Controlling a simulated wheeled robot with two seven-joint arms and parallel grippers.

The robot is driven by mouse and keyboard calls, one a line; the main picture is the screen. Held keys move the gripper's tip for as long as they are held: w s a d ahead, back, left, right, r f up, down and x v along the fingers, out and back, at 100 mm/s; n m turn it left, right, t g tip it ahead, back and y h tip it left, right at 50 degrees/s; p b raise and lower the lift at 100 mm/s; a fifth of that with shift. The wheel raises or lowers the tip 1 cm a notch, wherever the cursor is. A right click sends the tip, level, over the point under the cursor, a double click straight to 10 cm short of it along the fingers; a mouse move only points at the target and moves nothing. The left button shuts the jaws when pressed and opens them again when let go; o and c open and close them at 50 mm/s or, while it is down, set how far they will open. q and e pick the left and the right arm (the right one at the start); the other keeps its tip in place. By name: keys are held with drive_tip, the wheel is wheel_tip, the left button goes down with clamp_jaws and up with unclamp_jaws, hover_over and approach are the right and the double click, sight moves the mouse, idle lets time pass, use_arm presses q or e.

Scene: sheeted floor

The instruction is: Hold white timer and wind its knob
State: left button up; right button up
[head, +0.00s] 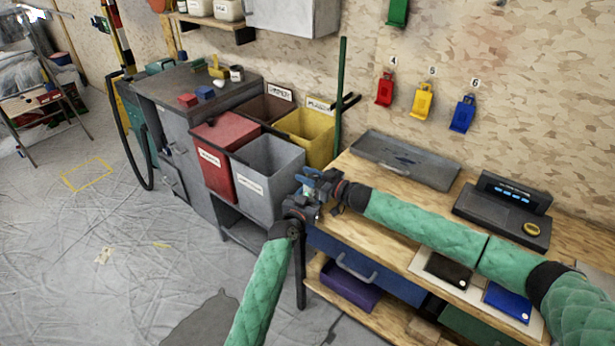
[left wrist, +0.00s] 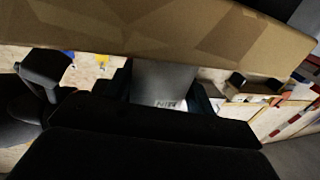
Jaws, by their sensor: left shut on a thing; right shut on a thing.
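My two grippers meet in the middle of the head view, in front of the grey bin and at the left end of the workbench. My left gripper (head: 303,203) comes up from below and is shut on the white timer. The timer is mostly hidden in the head view.
The wooden workbench (head: 385,204) carries a grey tray (head: 405,160) and a dark device (head: 505,205). Red (head: 214,165), grey (head: 268,180) and yellow (head: 318,140) bins stand behind my grippers. The floor (head: 110,260) at left is largely clear.

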drive_tip(key=shift+w+d+m+t+h, duration=0.1)
drive_tip(key=shift+m+t+h, duration=0.3)
drive_tip(key=shift+t, duration=0.3)
drive_tip(key=o, duration=1)
drive_tip(key=v, duration=1.2)
drive_tip(key=shift+c, duration=0.2)
